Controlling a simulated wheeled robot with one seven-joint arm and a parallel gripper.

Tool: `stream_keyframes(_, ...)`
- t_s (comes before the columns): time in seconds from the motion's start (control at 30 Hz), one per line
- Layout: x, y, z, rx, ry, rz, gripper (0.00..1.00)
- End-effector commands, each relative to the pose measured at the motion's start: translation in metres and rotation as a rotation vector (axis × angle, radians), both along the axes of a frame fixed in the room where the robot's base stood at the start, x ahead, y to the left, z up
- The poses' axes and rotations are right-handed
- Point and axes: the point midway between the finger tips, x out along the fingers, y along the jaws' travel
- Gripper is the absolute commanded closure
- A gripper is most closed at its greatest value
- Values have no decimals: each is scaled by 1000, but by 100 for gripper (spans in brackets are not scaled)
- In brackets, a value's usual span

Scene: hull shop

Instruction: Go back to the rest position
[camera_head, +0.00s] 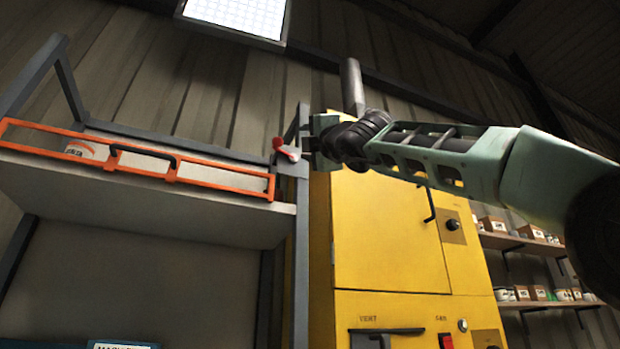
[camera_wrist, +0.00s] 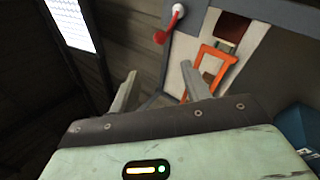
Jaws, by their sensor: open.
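My gripper (camera_wrist: 160,92) is open in the wrist view, with its two fingers apart and nothing seen between them but the background. In the head view my gripper (camera_head: 308,143) is at the end of my outstretched arm, in front of the upper part of the yellow cabinet (camera_head: 385,235). It is close to a small red lever (camera_head: 283,147) at the right end of the shelf; I cannot tell whether they touch. The red lever also shows in the wrist view (camera_wrist: 162,34), beyond the fingers and apart from them.
An orange rail frame (camera_head: 222,179) runs along the front of a grey shelf (camera_head: 150,208) at left. A dark post (camera_head: 301,240) stands between shelf and cabinet. Wall shelves (camera_head: 520,243) with boxes and cans are at right. A bright window (camera_head: 238,14) is above.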

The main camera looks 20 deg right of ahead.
Motion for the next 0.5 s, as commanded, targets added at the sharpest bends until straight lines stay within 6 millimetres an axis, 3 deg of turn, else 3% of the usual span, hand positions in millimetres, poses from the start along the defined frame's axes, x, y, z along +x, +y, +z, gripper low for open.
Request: stream_keyframes(0.5, -6, -2, -4, 1, 0, -2, 53)
